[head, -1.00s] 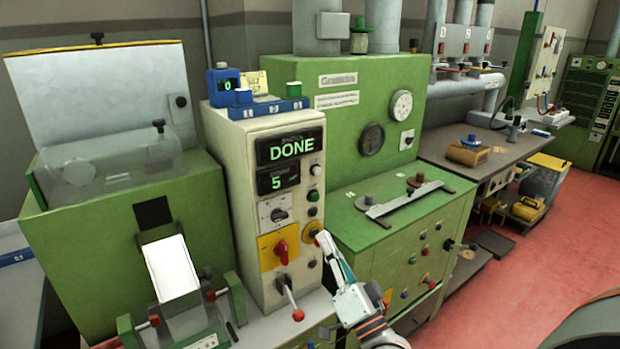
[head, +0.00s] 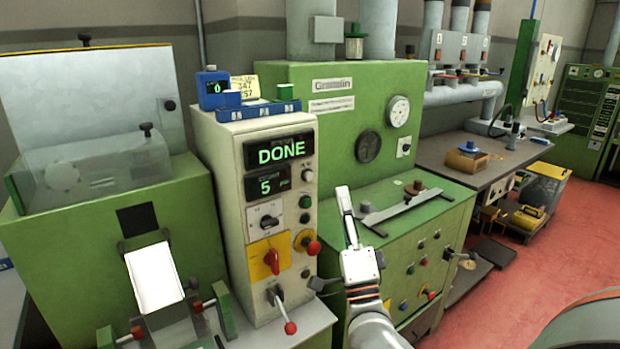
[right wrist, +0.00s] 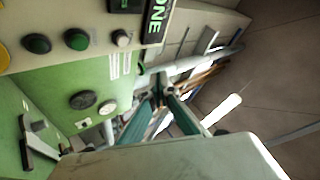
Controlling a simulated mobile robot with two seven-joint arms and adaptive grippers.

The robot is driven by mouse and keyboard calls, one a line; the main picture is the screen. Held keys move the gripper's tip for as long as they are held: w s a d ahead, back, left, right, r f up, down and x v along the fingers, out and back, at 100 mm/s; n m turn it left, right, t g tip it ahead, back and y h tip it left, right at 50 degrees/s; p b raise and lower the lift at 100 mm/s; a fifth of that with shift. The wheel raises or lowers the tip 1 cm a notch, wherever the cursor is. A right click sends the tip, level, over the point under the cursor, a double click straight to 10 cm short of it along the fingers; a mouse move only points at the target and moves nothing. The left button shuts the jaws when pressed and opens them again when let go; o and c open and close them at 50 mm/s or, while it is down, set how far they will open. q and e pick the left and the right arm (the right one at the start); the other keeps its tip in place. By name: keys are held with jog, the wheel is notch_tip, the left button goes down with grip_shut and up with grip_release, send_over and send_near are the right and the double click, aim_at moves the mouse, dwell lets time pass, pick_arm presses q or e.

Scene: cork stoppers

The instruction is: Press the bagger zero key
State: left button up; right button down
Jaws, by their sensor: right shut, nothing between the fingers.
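The cream control box (head: 230,160) has a large display (head: 280,150) reading DONE in green and a smaller display (head: 268,184) reading 5. I cannot read any label marking a zero key. My right gripper (head: 343,205) is shut and empty, pointing up to the right of the box, apart from the buttons in the picture. The right wrist view shows the pale button (right wrist: 121,38) and dark buttons (right wrist: 76,39). My left gripper is out of view.
A blue device (head: 217,89) with a small lit display sits on the box, behind a blue tray (head: 255,111). A lever with a red knob (head: 290,327) juts from the box's lower front. The green machine (head: 340,130) stands behind my right gripper.

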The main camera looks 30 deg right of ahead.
aim_at(309, 176)
jog(key=w+b, duration=0.1)
jog(key=w, duration=0.7)
jog(key=shift+a+y+b, duration=0.3)
jog(key=shift+a+b, duration=0.05)
jog(key=shift+b, duration=0.05)
dwell(0.9)
jog(key=shift+w, duration=0.2)
jog(key=shift+w, duration=0.25)
